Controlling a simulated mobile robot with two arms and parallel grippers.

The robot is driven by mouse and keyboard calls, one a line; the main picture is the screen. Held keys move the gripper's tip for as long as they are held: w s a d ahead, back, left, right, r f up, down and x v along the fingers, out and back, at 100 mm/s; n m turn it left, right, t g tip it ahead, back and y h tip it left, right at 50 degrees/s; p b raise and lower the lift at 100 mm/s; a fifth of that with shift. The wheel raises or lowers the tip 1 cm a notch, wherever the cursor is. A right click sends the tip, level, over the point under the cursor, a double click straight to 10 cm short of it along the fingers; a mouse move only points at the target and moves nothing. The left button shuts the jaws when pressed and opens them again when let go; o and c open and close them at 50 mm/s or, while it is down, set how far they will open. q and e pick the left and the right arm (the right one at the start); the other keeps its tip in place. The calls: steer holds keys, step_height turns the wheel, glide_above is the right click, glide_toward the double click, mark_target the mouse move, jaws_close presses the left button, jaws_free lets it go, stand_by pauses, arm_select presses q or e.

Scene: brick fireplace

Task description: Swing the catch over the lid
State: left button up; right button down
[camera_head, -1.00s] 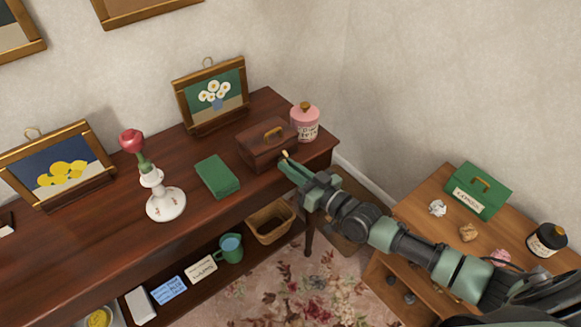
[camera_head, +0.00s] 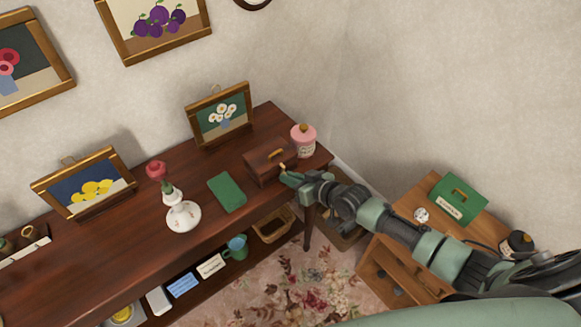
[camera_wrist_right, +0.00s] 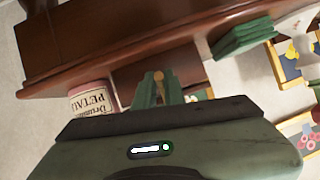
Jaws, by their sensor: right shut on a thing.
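A dark brown wooden box (camera_head: 262,166) with a brass lid handle (camera_head: 276,153) sits near the right end of the long table. Its lid is down. A small brass catch (camera_head: 283,168) shows at its front side; in the right wrist view the catch (camera_wrist_right: 158,76) stands between my green fingertips. My right gripper (camera_head: 290,179) reaches in from the right and is shut on the catch. In the right wrist view the gripper (camera_wrist_right: 158,90) covers part of the box (camera_wrist_right: 185,62). The catch's exact angle is hard to tell. My left gripper is out of view.
A pink jar (camera_head: 303,140) stands close behind the box. A green book (camera_head: 227,191) lies to its left, beside a white vase (camera_head: 183,216) with a red flower. A framed daisy picture (camera_head: 220,115) stands behind.

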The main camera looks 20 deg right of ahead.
steer(key=shift+w+r+g+h+p, duration=0.15)
steer(key=shift+r+g+h+p, duration=0.15)
steer(key=shift+r+g+p, duration=0.55)
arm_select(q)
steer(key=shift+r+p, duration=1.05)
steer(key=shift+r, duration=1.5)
arm_select(e)
steer(key=shift+w+a+f+g, duration=0.1)
steer(key=shift+w+f+g, duration=0.1)
steer(key=shift+g, duration=0.15)
steer(key=c, duration=1.5)
jaws_free()
steer(key=shift+s, duration=0.1)
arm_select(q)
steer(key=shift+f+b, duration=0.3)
arm_select(e)
steer(key=shift+h, duration=0.3)
steer(key=v, duration=0.7)
steer(key=shift+s+d+r, duration=0.2)
